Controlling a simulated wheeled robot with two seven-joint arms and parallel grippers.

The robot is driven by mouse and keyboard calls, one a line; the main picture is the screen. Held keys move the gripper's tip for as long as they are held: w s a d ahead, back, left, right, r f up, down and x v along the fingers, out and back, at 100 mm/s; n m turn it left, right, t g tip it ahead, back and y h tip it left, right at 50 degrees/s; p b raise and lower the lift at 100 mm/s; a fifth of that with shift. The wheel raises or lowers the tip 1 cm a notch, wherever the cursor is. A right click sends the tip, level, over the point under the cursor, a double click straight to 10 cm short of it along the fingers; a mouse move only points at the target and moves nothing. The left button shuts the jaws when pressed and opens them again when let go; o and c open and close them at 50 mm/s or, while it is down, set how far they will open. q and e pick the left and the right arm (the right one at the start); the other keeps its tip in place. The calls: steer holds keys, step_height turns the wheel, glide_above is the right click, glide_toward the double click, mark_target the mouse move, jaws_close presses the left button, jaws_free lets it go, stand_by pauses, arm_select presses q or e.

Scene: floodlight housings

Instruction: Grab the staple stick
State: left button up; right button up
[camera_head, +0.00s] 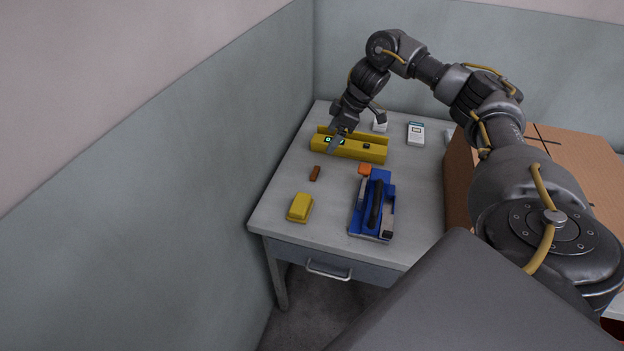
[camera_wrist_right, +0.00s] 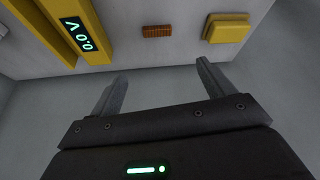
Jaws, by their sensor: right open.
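A small brown ridged block (camera_head: 315,173), which looks like the staple stick, lies flat on the table (camera_head: 275,205) near its left side. It also shows in the right wrist view (camera_wrist_right: 157,31), at the top middle. My right gripper (camera_head: 337,141) is above the left end of the yellow tray-like tool, behind the stick and apart from it. In the right wrist view its two fingers (camera_wrist_right: 162,82) are spread with nothing between them, and the stick is beyond the tips. My left gripper is not in view.
The long yellow tool (camera_head: 365,152) with a lit display lies behind the stick. A yellow block (camera_head: 300,207) is in front of it. A blue stapler-like tool (camera_head: 385,218) and an orange piece (camera_head: 365,169) lie to the right. A wall (camera_head: 200,140) borders the table's left side.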

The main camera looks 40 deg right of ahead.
step_height(320, 180, down, 4)
steer(key=r+b, duration=0.1)
steer(key=b, duration=0.1)
glide_toward(315, 172)
steer(key=shift+x, duration=1)
steer(key=shift+f, duration=0.45)
steer(key=x, duration=0.4)
steer(key=shift+w+a+f+p, duration=0.1)
steer(key=shift+w+f+p, duration=0.1)
steer(key=shift+p, duration=0.2)
steer(key=shift+w+a+f, duration=0.1)
steer(key=shift+w+f, duration=0.05)
steer(key=shift+f, duration=0.2)
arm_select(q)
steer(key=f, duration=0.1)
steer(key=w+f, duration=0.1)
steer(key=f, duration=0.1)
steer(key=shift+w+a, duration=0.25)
